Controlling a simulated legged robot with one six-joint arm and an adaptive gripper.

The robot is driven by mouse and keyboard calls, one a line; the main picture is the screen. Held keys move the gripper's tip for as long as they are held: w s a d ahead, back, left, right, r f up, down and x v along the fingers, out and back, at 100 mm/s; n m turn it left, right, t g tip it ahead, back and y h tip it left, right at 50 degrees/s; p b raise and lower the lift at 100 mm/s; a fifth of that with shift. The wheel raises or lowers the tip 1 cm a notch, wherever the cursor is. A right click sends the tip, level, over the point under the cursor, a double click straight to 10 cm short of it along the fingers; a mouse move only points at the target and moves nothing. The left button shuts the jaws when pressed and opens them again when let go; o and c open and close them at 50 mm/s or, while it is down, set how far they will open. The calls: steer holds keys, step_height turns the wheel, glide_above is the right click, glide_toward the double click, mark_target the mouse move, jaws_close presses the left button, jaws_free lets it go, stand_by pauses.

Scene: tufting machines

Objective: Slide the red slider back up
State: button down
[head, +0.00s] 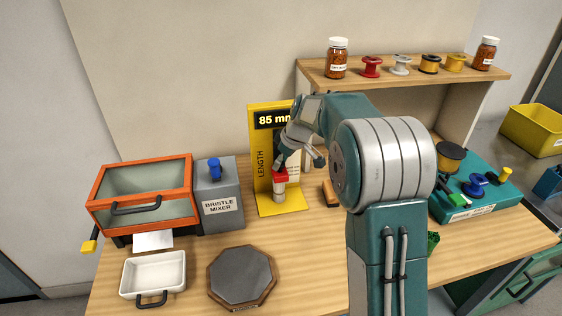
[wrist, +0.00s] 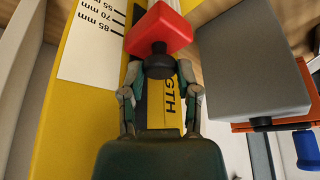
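The red slider (head: 281,177) is low on the yellow length gauge (head: 264,200), just above a pale stub at its base. The gauge's dark display reads 85 mm. In the wrist view the red slider (wrist: 160,28) is a red block with a dark round knob (wrist: 160,62) facing me. My gripper (head: 299,163) is at the gauge, just above and right of the slider. In the wrist view my gripper's fingers (wrist: 160,76) are spread, one on each side of the knob. Whether either finger touches it is unclear.
The grey bristle mixer (head: 219,200) and an orange-framed box (head: 143,195) stand left of the gauge. A white tray (head: 153,276) and an octagonal plate (head: 242,277) lie in front. A wooden shelf (head: 405,80) with jars and spools is behind my arm.

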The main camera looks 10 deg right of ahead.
step_height(320, 180, up, 9)
steer(key=shift+w+f, duration=0.1)
steer(key=shift+f, duration=0.05)
stand_by(0.4)
steer(key=shift+c, duration=1.7)
jaws_free()
steer(key=v, duration=1.1)
steer(key=shift+d+r, duration=0.15)
steer(key=shift+r, duration=0.2)
